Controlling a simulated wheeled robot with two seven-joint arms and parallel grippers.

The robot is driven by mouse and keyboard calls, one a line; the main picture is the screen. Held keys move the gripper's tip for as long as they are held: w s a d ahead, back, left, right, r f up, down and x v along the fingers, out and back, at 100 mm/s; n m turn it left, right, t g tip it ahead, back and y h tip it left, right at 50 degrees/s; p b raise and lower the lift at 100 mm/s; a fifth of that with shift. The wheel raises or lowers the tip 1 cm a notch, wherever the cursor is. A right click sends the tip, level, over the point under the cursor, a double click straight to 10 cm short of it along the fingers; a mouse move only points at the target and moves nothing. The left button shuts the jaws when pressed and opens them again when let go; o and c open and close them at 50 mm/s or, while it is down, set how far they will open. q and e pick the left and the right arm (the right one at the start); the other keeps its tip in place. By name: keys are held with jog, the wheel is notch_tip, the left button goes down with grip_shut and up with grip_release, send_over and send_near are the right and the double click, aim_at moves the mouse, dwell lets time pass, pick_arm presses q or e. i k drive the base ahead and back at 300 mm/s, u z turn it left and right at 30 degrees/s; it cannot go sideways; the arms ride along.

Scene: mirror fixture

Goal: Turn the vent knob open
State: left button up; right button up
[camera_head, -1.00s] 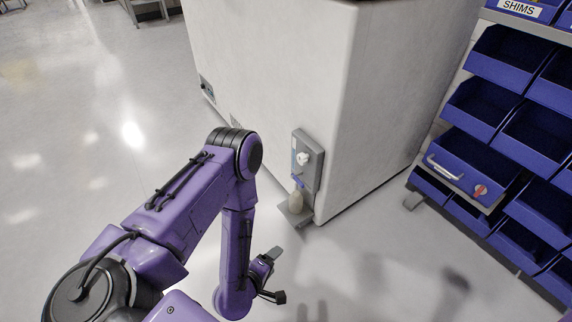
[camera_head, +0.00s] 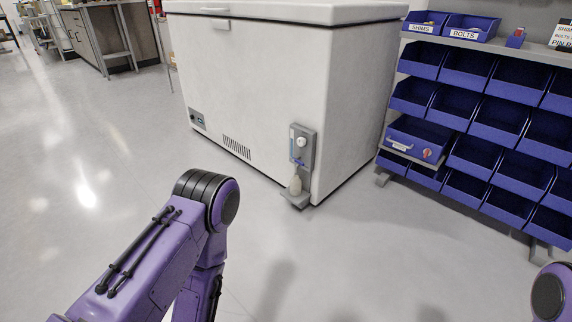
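A white round knob (camera_head: 301,142) sits on a grey panel (camera_head: 308,157) at the near corner of the white chest freezer. Below it are a small blue lever (camera_head: 298,162) and a pale bottle (camera_head: 295,185) on a small grey ledge. A red knob (camera_head: 427,154) shows on the front of a blue drawer in the rack at right. I cannot tell from any label which knob is the vent knob. My purple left arm comes in at lower left, its gripper below the picture edge. Part of my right arm shows at lower right; its gripper is out of view.
The white chest freezer (camera_head: 240,85) stands at the centre back, with a dark grille low on its front. A rack of blue bins (camera_head: 505,130) stands at right on grey feet. A workbench (camera_head: 95,40) is far left. The floor (camera_head: 380,235) before the freezer and rack is clear.

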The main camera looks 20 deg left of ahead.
aim_at(301, 141)
jog(key=u, duration=1)
jog(key=i, duration=0.85)
jog(key=z, duration=0.6)
jog(key=i, duration=0.55)
jog(key=z, duration=0.5)
